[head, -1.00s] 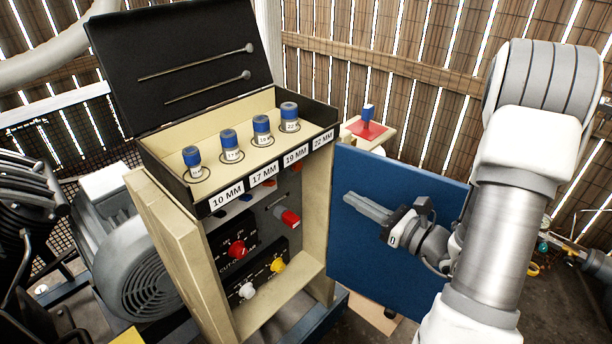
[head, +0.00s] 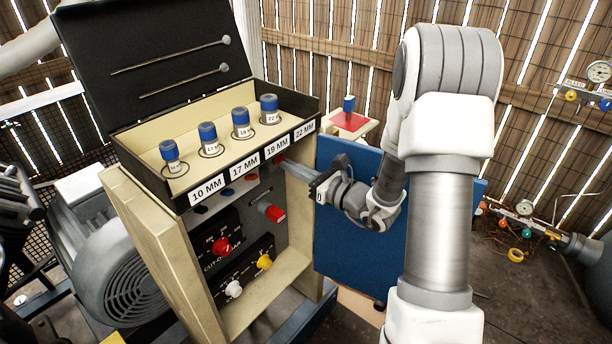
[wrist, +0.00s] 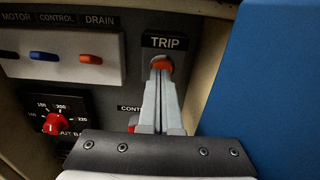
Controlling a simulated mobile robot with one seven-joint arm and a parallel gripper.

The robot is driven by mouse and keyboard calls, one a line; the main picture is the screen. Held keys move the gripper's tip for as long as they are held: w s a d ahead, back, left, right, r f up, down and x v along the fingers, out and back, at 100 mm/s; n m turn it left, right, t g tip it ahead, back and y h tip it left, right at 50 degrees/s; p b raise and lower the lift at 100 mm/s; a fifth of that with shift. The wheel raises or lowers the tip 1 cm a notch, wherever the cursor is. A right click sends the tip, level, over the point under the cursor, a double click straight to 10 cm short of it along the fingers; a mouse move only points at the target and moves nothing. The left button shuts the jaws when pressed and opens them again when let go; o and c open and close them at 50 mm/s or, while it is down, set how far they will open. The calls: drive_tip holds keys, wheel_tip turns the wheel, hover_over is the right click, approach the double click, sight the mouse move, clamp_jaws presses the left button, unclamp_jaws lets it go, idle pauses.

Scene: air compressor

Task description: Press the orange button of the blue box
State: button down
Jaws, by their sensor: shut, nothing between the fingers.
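The box is a cream cabinet (head: 165,232) with its blue door (head: 340,240) swung open to the right; the door also shows in the wrist view (wrist: 265,80). An orange button (wrist: 163,63) sits under the TRIP label in the wrist view, partly covered by my fingertips. My gripper (wrist: 162,76) is shut and empty, its tips at the button's lower part; I cannot tell whether they touch it. In the head view, my gripper (head: 283,161) reaches into the cabinet's upper right, under the 19 MM and 22 MM labels. An orange DRAIN switch (wrist: 91,59) is left of TRIP.
A blue switch (wrist: 44,56) and red knob (wrist: 53,123) are left of my fingers. Red (head: 275,213), yellow (head: 264,261) and white (head: 234,289) knobs sit lower inside. A tool tray (head: 140,140) overhangs above. The cream right wall and blue door are close beside my gripper.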

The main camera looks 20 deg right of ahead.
sight(279, 159)
drive_tip(key=shift+w+a, duration=0.15)
drive_tip(key=shift+w, duration=0.1)
drive_tip(key=shift+w+a+r, duration=0.25)
drive_tip(key=shift+w+a, duration=0.3)
drive_tip(key=shift+w, duration=0.1)
drive_tip(key=shift+s+d, duration=0.1)
